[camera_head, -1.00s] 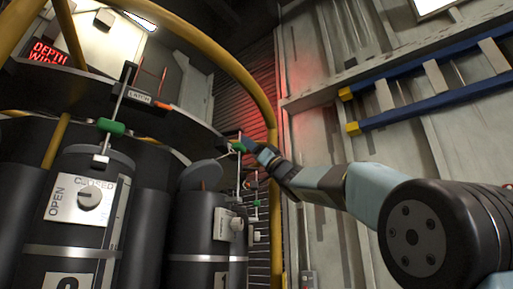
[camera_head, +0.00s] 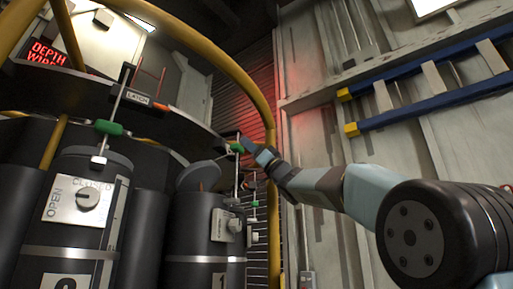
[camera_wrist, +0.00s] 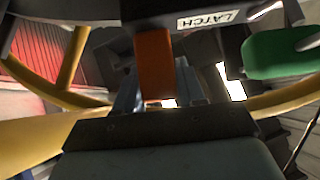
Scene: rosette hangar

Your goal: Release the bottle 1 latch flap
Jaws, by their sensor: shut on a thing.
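Bottle 1 (camera_head: 208,250) is the dark cylinder with a pale band and a "1" at its foot, in the middle of the head view. An orange latch flap (camera_wrist: 155,62) hangs beside a "LATCH" label (camera_wrist: 208,20) in the wrist view. My gripper (camera_wrist: 158,95) is shut on this flap, with one blue-grey finger on each side. In the head view my gripper (camera_head: 246,147) reaches the rim above bottle 1, beside a small green grip (camera_head: 235,147). The flap is too small or hidden to make out there. A green grip (camera_wrist: 283,54) also shows large at right in the wrist view.
A neighbouring bottle (camera_head: 75,230) with an OPEN/CLOSED knob plate (camera_head: 88,203) stands left. A dark ring (camera_head: 70,85) runs above the bottles. A yellow hoop rail (camera_head: 262,95) curves close behind my gripper. A blue ladder (camera_head: 430,100) is on the right wall.

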